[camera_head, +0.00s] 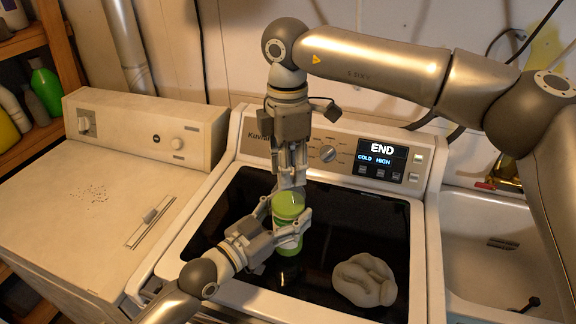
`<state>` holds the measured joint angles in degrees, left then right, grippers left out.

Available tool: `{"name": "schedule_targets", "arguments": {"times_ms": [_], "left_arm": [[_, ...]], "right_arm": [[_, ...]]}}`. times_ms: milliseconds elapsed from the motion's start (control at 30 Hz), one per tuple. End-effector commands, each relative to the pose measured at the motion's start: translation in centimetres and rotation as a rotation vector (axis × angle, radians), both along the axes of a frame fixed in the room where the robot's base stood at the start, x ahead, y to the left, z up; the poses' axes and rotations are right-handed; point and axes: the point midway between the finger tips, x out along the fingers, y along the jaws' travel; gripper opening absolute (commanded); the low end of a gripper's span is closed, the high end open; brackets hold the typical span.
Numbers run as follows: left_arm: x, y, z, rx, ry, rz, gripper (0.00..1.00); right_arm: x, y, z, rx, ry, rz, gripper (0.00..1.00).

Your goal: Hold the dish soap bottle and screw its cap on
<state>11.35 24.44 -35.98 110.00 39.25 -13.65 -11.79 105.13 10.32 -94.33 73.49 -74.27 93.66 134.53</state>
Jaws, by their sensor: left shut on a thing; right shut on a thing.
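The dish soap bottle (288,204) is green with a pale label and stands upright over the dark glass lid of the washer. My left gripper (285,224) reaches in from the lower left and is shut around the bottle's body. My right gripper (291,181) points straight down above the bottle. Its fingers are shut on the cap at the bottle's top. The cap is mostly hidden between these fingertips, and I cannot tell how far it sits on the neck.
A crumpled beige cloth (364,280) lies on the washer's dark lid (334,218) to the right. The washer's control panel (383,160) rises behind. A utility sink (490,240) is at the right. Another machine (90,190) and a shelf with bottles (46,86) are at the left.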

Motion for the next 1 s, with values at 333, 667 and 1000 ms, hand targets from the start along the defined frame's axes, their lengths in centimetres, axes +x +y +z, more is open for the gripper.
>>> {"name": "schedule_targets", "arguments": {"times_ms": [333,667,1000], "left_arm": [[-0.07,-0.06,0.01,0.0,0.0,-0.001,0.0],[-0.07,-0.06,0.0,0.0,0.0,-0.001,0.0],[-0.06,-0.05,0.0,-0.001,0.001,-0.001,0.0]], "right_arm": [[0.13,-0.11,0.06,0.0,-0.003,-0.49,0.24],[0.13,-0.11,0.05,0.0,-0.004,-0.579,0.24],[0.09,-0.09,0.02,0.0,-0.002,-0.575,0.53]]}}
